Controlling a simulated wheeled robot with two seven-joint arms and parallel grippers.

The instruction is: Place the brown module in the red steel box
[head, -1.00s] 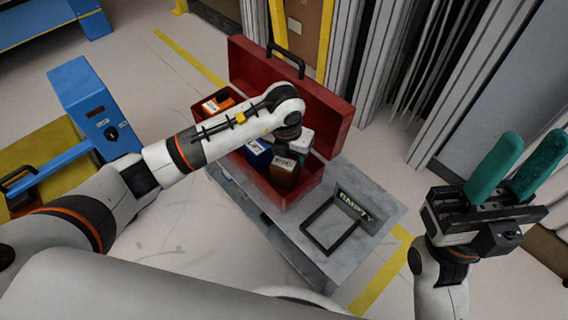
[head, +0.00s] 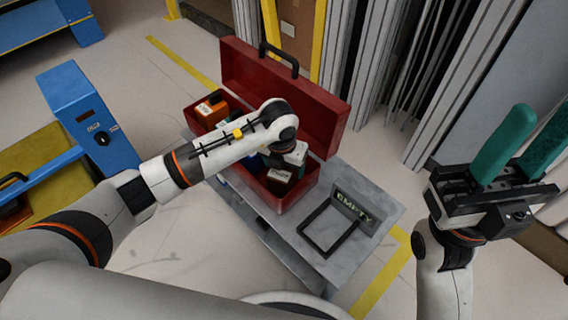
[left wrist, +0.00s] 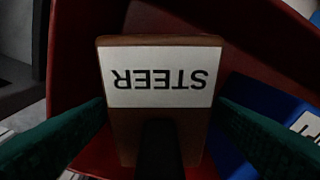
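The brown module (left wrist: 160,128), with a white label reading STEER, stands inside the red steel box (head: 284,99), near its front right end. It shows partly under my left gripper in the head view (head: 279,182). My left gripper (left wrist: 160,102) has its green fingers against the two sides of the module, with no clear gap. The left fingers are mostly hidden behind the wrist in the head view. My right gripper (head: 516,148) is open and empty, raised at the right, away from the box.
The box's lid stands open at the back. An orange module (head: 211,112) and a blue module (left wrist: 262,100) are also in the box. The grey table (head: 330,262) has a black frame (head: 328,232) beside an EMPTY sign (head: 354,207). A blue machine (head: 85,115) stands at left.

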